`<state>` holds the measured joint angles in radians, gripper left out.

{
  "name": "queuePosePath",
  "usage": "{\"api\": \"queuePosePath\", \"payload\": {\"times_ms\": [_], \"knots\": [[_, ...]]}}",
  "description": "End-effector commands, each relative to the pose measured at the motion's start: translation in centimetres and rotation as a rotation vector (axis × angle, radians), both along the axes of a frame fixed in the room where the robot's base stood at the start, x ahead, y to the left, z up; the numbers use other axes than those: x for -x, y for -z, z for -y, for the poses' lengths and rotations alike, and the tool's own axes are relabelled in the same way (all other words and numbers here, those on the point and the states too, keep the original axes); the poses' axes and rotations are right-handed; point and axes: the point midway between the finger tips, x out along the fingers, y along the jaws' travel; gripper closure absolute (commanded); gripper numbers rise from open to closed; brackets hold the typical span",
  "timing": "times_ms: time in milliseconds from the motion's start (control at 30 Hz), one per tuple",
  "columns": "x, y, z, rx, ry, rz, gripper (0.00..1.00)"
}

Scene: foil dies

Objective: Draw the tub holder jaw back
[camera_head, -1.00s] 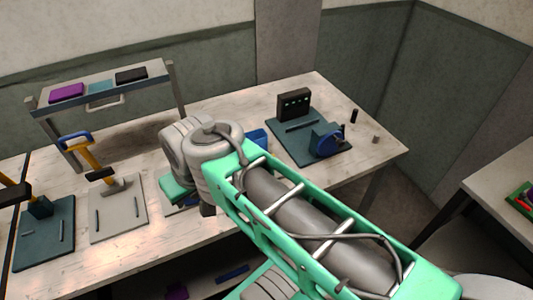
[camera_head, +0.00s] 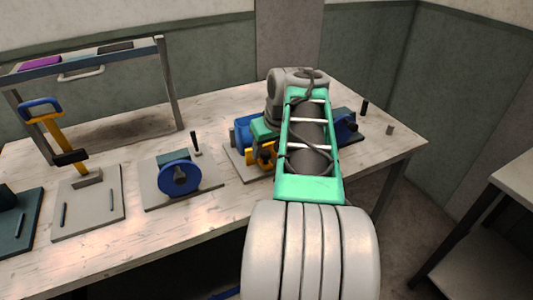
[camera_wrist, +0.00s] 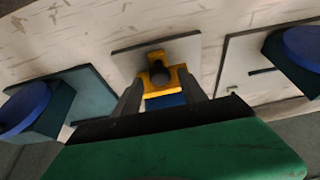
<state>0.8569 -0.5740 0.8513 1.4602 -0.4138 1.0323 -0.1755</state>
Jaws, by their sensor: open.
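A yellow jaw-like part (camera_wrist: 157,84) with a dark round knob stands on a light grey plate (camera_wrist: 188,46) in the wrist view. I take it for the tub holder jaw. It also shows in the head view (camera_head: 262,155), partly hidden by my arm. A blue block (camera_head: 243,131), perhaps the tub, is beside it. My gripper (camera_wrist: 161,80) is open, with its two grey fingers on either side of the yellow part. I cannot tell whether they touch it. In the head view my arm hides the fingers.
A grey plate with a blue handwheel (camera_head: 179,178) and a black lever (camera_head: 196,142) is to the left. A yellow clamp with a blue handle (camera_head: 62,128) stands farther left. A blue wheel (camera_head: 346,126) is right of my arm. A shelf (camera_head: 82,62) stands at the back.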

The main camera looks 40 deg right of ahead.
Motion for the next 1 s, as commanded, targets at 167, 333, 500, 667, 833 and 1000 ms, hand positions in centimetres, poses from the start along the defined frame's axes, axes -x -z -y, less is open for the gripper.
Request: {"api": "queuePosePath", "payload": {"times_ms": [167,333,500,667,833,1000], "knots": [[-0.44,1.02,0.11,0.001,-0.001,0.0,0.51],[-0.45,1.01,0.1,0.002,-0.001,0.001,0.51],[-0.44,1.01,0.09,0.001,0.0,0.001,0.64],[-0.44,1.0,0.09,0.001,0.0,0.001,0.77],[-0.43,0.99,0.09,0.001,0.0,0.001,0.91],[-0.43,0.99,0.09,0.001,0.0,0.001,1.0]]}}
